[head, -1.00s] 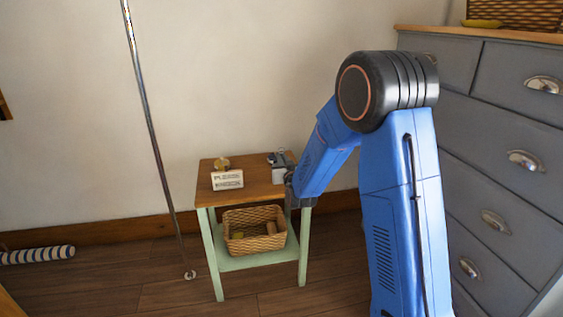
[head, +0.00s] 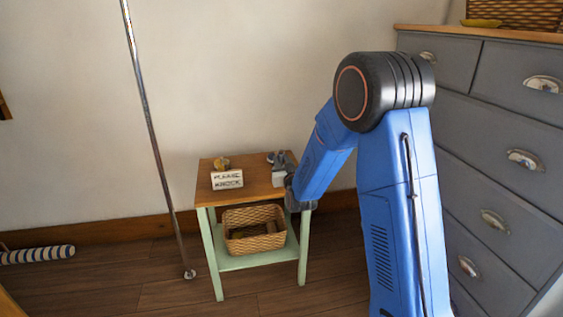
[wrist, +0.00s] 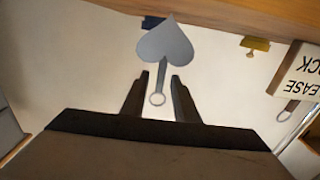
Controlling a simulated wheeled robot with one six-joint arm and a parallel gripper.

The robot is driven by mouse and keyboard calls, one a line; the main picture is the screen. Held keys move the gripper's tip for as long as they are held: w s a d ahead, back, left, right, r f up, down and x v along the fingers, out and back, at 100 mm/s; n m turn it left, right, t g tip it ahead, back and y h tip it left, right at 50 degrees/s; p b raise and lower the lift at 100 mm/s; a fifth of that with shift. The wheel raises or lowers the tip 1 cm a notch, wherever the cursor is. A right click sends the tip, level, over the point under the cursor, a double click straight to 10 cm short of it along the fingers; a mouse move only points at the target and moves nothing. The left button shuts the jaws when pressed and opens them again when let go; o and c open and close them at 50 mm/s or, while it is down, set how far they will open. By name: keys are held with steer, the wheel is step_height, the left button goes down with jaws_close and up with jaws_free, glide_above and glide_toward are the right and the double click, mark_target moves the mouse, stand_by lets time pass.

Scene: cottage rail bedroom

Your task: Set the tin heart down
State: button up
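In the wrist view, which looks upside down, the tin heart (wrist: 165,42) is a flat grey heart with a thin stem ending in a small ring. The stem and ring lie between the two dark fingers of my gripper (wrist: 160,76), with a visible gap on both sides. The heart's point is near the wooden table edge (wrist: 240,14); I cannot tell whether it touches. In the head view, my gripper (head: 290,188) is at the right side of the small side table (head: 250,188), mostly hidden by my arm. The heart is not clearly recognisable there.
A "PLEASE KNOCK" sign (head: 227,179) and a brass-coloured item (head: 221,163) stand on the table's left part. A blue-grey object (head: 277,158) is at its back right. A wicker basket (head: 255,241) sits on the lower shelf. A grey dresser (head: 500,150) stands right.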

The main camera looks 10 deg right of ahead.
steer(key=s+d+r+g, duration=0.1)
steer(key=s+g, duration=0.3)
steer(key=s, duration=1.4)
steer(key=s+d+r+g, duration=0.2)
steer(key=s+g, duration=0.3)
steer(key=s, duration=1.4)
steer(key=s+d+r+g, duration=0.1)
steer(key=s+d+g, duration=0.3)
steer(key=s, duration=1.5)
steer(key=shift+r, duration=0.4)
